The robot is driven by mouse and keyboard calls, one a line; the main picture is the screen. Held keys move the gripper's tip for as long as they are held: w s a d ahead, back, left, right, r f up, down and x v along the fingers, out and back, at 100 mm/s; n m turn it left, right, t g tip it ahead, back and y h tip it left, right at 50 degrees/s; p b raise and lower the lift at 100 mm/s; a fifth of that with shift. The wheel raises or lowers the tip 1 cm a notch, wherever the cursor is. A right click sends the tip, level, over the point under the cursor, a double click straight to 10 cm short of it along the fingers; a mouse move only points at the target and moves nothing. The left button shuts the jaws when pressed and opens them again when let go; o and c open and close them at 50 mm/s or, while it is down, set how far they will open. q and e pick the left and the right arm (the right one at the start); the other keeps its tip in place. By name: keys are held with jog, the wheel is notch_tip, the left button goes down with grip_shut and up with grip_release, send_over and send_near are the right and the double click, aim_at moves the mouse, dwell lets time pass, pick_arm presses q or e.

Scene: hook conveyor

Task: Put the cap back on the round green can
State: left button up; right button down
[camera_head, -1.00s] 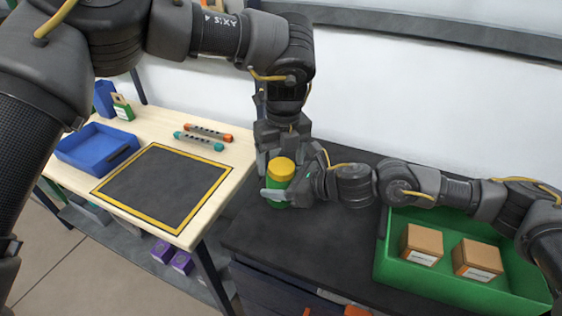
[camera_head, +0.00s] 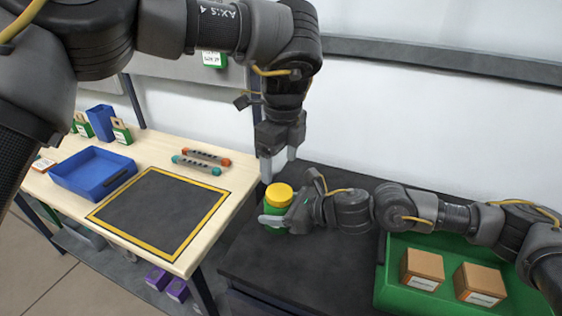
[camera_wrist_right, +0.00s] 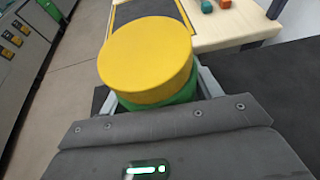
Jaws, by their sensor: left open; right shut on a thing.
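The round green can (camera_head: 273,209) stands upright at the left end of the dark table. Its yellow cap (camera_head: 279,193) sits on top; in the right wrist view the cap (camera_wrist_right: 147,55) covers the top of the can (camera_wrist_right: 158,103) and looks roughly level. I cannot tell how tightly it is seated. My right gripper (camera_head: 281,215) is shut around the can's body from the right, below the cap. My left gripper (camera_head: 279,166) is open and empty, pointing down just above the cap with a gap between.
A green tray (camera_head: 384,270) with two cardboard boxes (camera_head: 423,268) is on the right of the dark table (camera_head: 300,270). The light wooden table (camera_head: 228,175) at left bears a blue tray (camera_head: 72,190), a black mat with yellow border (camera_head: 160,215) and two handled tools (camera_head: 205,158).

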aim_at(279, 191)
pick_arm(q)
jog(key=n, duration=0.3)
jog(key=shift+n, duration=0.3)
jog(key=n, duration=0.3)
jog(key=shift+s, duration=0.25)
jog(key=shift+w+a+f, duration=0.1)
jog(key=shift+f, duration=3.85)
jog(key=c, duration=1)
jog(key=m, duration=1.2)
jog(key=shift+m, duration=0.3)
